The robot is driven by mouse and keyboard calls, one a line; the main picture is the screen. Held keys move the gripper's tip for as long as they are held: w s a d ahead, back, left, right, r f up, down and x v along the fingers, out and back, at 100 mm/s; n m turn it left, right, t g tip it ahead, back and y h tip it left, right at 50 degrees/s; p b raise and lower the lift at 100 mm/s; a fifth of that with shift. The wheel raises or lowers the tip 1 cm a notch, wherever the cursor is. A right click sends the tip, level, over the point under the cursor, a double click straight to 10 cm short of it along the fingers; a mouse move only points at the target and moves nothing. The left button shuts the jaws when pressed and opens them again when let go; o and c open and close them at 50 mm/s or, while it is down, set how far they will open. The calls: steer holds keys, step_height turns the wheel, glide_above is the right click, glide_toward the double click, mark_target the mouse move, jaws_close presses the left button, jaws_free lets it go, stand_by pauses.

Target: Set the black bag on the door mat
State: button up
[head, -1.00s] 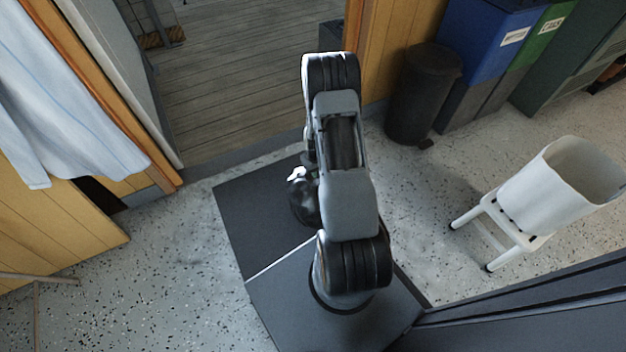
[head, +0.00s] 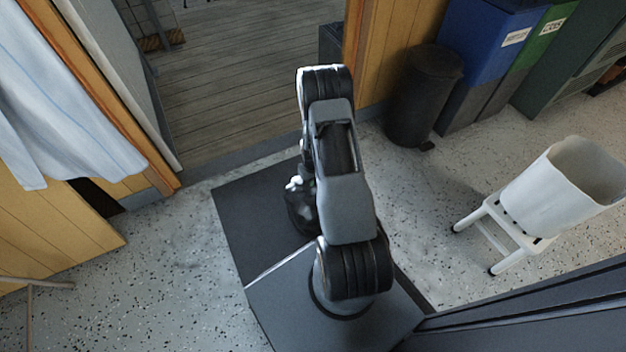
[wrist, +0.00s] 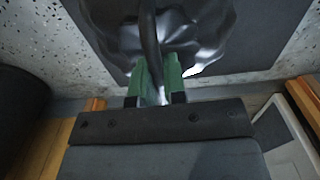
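The black bag (head: 301,214), dark and glossy, shows beside my arm in the head view and is partly hidden by it. It also fills the top middle of the wrist view (wrist: 205,35). My gripper (wrist: 160,75) has green fingers closed around the narrow neck of the bag; in the head view the gripper is hidden behind my arm. The dark grey door mat (head: 240,212) lies flat on the speckled floor before the doorway. The bag is over the mat; whether its underside touches it I cannot tell.
A white stool (head: 517,236) with a pale bin (head: 545,190) on it stands at right. A black bin (head: 420,95) and blue (head: 485,40) and green bins line the back. A light-blue cloth (head: 60,100) hangs at left. Floor left of the mat is clear.

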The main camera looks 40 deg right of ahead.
steer(key=o, duration=0.5)
steer(key=a+r+t+p, duration=0.15)
steer(key=a+r, duration=0.25)
steer(key=r, duration=1)
steer(key=a+r+p, duration=0.3)
steer(key=a+r, duration=0.1)
steer(key=r, duration=1.1)
steer(key=shift+n+t, duration=0.65)
steer(key=shift+n, duration=0.15)
steer(key=s+a+r, duration=0.3)
steer(key=s+r, duration=0.1)
steer(key=s+a+r, duration=0.3)
steer(key=s+r, duration=0.1)
steer(key=s+a+r, duration=0.3)
steer(key=s, duration=0.1)
steer(key=shift+s+a+r, duration=0.25)
steer(key=shift+s+r, duration=0.05)
steer(key=shift+r, duration=0.1)
